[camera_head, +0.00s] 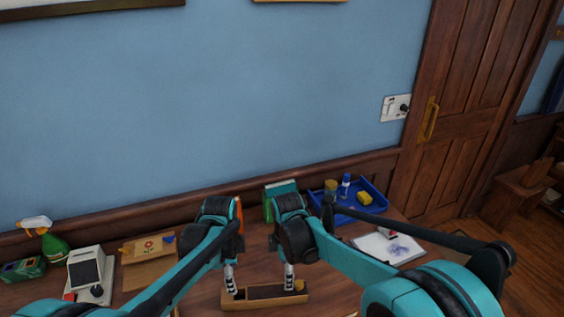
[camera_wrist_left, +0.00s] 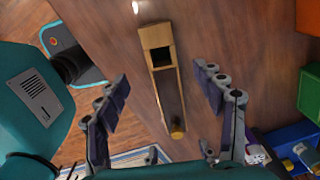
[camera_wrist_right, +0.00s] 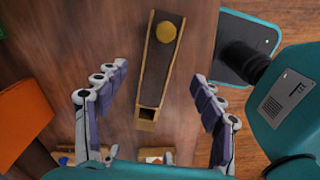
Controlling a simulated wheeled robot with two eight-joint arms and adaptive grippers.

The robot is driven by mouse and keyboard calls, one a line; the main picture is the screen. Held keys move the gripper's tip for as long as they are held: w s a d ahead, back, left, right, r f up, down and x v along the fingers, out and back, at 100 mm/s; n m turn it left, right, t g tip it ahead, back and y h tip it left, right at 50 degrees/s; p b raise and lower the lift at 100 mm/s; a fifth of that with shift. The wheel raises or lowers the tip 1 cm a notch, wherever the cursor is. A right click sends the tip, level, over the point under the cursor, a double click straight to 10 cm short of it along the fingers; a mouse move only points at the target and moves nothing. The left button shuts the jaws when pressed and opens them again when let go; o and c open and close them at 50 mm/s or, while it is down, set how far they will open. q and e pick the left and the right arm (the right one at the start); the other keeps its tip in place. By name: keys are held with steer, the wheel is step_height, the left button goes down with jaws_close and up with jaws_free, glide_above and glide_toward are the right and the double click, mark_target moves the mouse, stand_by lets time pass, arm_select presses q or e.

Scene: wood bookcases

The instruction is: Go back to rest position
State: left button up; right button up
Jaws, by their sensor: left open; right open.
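My left gripper (camera_head: 231,284) points down at the left part of a long narrow wooden box (camera_head: 262,304) on the table. In the left wrist view its fingers (camera_wrist_left: 161,95) are spread and empty, with the box (camera_wrist_left: 150,42) seen between them. My right gripper (camera_head: 289,279) points down at the box's right part, close to a round yellow knob-like piece (camera_wrist_right: 166,32). In the right wrist view its fingers (camera_wrist_right: 158,88) are spread wide, with nothing held. The box lies below and between them without visible contact. Both arms reach forward over the table.
A blue tray (camera_head: 375,207) with a yellow block stands at the back right, with a white sheet (camera_head: 390,247) before it. Green books (camera_head: 281,189) stand behind my wrists. A spray bottle (camera_head: 52,244), a small white device (camera_head: 86,268) and a brown envelope-like item (camera_head: 149,262) are at left.

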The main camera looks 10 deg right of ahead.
arm_select(q)
steer(key=s+a+r+n+t, duration=0.3)
steer(key=s+a+n, duration=0.2)
steer(key=s+n, duration=0.2)
steer(key=s+a+r+n+t, duration=0.3)
steer(key=s+n, duration=0.5)
steer(key=n, duration=0.3)
steer(key=shift+s+a+r+t, duration=0.3)
steer(key=shift+a+t, duration=0.3)
steer(key=shift+a, duration=0.45)
arm_select(e)
steer(key=s+d+r+m+t, duration=0.3)
steer(key=s+d+m, duration=0.2)
steer(key=s+m, duration=0.2)
steer(key=s+d+r+m+t, duration=0.4)
steer(key=s+m, duration=0.4)
steer(key=m, duration=0.3)
steer(key=shift+s+d, duration=0.3)
steer(key=shift+d, duration=0.25)
steer(key=shift+r, duration=0.1)
